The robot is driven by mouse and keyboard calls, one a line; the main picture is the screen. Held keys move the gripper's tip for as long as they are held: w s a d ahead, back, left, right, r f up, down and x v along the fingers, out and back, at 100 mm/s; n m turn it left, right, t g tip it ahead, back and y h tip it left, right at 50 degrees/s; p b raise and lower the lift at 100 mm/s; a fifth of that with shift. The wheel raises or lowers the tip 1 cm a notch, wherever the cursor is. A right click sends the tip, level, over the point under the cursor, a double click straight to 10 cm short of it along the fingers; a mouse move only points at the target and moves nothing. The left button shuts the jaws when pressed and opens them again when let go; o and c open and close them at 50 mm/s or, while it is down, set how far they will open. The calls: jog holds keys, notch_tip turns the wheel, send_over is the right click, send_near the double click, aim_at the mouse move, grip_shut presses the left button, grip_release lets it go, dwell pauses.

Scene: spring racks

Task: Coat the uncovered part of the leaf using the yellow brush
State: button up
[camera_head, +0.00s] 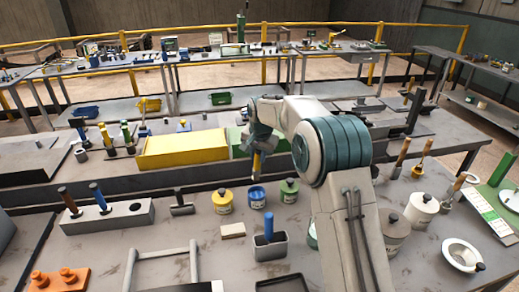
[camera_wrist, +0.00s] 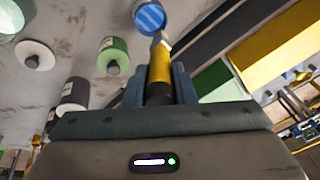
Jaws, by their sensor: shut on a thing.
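My gripper (camera_head: 258,145) is shut on the yellow brush (camera_head: 257,161), which points down just above the blue pot (camera_head: 257,198) on the near bench. In the wrist view the brush (camera_wrist: 160,68) stands between the two fingers (camera_wrist: 160,84), its metal collar and tip reaching towards the blue pot (camera_wrist: 150,17). I cannot tell whether the tip touches the pot's contents. I cannot pick out the leaf or its uncovered part for certain in either view.
A yellow pot (camera_head: 222,201) and a green pot (camera_head: 289,190) flank the blue one. A grey holder (camera_head: 270,248) with a blue-handled tool stands in front. Long yellow (camera_head: 185,148) and green (camera_head: 236,142) boxes lie behind. White (camera_head: 421,210) and grey (camera_head: 395,232) pots stand right of my arm.

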aim_at(257, 165)
jog(key=shift+s+f+b, duration=0.2)
jog(key=shift+f+b, duration=0.1)
jog(key=shift+f, duration=0.05)
jog(key=shift+w+d+f+b, duration=0.1)
jog(key=shift+d+f+b, duration=0.1)
jog(key=shift+f+b, duration=0.35)
notch_tip(257, 165, down, 8)
jog(key=b, duration=0.4)
jog(key=shift+b, duration=0.35)
jog(key=shift+r, duration=0.15)
jog(key=shift+r+p, duration=1.65)
jog(key=shift+r, duration=1)
